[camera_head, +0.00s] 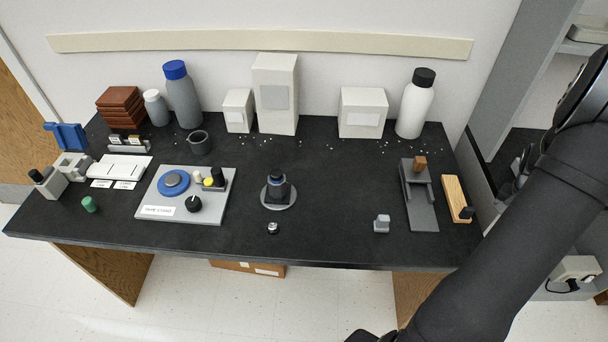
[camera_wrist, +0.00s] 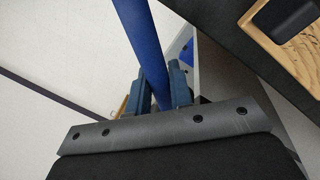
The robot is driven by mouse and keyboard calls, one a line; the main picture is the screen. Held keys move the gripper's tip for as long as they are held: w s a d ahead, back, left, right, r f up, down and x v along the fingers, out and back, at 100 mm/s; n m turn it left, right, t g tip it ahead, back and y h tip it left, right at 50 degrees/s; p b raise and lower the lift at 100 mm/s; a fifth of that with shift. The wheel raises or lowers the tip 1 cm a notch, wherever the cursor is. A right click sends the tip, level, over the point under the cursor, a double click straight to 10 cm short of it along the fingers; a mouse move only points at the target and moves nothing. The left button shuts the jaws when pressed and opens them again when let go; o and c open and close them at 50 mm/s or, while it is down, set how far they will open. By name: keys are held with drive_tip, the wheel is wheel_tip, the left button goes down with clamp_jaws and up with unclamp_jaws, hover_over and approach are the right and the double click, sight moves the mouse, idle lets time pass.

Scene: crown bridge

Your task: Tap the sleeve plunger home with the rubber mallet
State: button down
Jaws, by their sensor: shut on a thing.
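My gripper (camera_wrist: 163,85) is shut on a blue rod (camera_wrist: 143,35), which looks like a tool handle, in the wrist view. It runs from the top edge down between the two blue-grey fingers. No mallet head shows, so I cannot tell that it is the rubber mallet. In the head view my arm comes down at the right, and the gripper is out of sight. A dark upright fixture (camera_head: 277,187) with a grey ring near its top stands on a round grey plate at mid-table. It may hold the sleeve plunger, but it is too small to tell.
A small silver-topped piece (camera_head: 272,228) stands before the fixture. At right are a grey stand (camera_head: 422,212) and a wooden block (camera_head: 457,198) with a black piece. A panel (camera_head: 152,212) with a blue disc lies left. Boxes and bottles line the back. The front centre-right is mostly clear.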

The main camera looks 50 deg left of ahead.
idle(0.4)
wheel_tip(320, 180, down, 6)
drive_tip(key=shift+r, duration=0.1)
wheel_tip(320, 180, up, 18)
idle(1.4)
drive_tip(key=shift+r, duration=0.1)
wheel_tip(320, 180, down, 12)
drive_tip(key=shift+f, duration=0.2)
idle(0.6)
